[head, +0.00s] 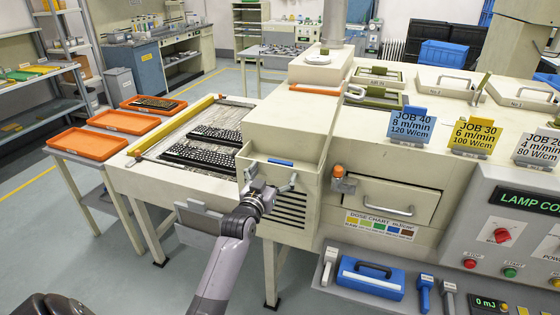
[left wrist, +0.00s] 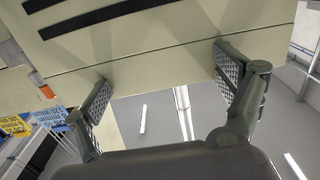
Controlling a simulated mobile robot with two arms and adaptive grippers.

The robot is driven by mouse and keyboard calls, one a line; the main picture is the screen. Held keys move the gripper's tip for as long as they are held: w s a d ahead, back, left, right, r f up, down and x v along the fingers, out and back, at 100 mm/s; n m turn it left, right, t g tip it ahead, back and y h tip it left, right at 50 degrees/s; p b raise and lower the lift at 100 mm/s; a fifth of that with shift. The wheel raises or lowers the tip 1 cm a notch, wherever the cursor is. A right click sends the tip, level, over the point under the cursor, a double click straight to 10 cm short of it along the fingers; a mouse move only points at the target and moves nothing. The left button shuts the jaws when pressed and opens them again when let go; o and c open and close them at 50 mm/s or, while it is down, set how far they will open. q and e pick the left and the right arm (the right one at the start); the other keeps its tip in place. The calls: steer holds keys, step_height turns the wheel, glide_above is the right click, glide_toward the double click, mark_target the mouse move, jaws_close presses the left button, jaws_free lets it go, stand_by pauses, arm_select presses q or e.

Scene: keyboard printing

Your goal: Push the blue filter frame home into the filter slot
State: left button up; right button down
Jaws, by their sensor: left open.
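A narrow blue strip, which looks like the edge of the blue filter frame (head: 281,162), shows in the top of the cream housing (head: 308,178) at the conveyor's end. The filter slot itself is hard to make out, and how far the frame sits in it I cannot tell. My left gripper (head: 268,186) is just below and in front of the strip, at the housing's front face. Its fingers are spread and empty. In the left wrist view the open left gripper (left wrist: 163,84) faces a cream panel with dark louvre slots; the frame is not visible there. My right gripper is not in view.
Black keyboards (head: 203,157) lie on the conveyor to the left, with orange trays (head: 88,143) beyond. A small orange-topped knob (head: 338,171) and a handled drawer (head: 385,200) are right of the housing. A blue handled block (head: 370,279) lies on the lower shelf.

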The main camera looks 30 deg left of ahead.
mark_target(279, 164)
arm_select(q)
steer(key=x, duration=0.4)
steer(key=shift+p+x, duration=0.35)
steer(key=shift+x, duration=0.65)
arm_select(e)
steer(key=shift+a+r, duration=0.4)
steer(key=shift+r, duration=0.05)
arm_select(q)
steer(key=c, duration=1.3)
steer(key=o, duration=0.6)
steer(key=c, duration=1.1)
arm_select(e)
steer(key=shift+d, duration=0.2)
arm_select(q)
steer(key=o, duration=1.8)
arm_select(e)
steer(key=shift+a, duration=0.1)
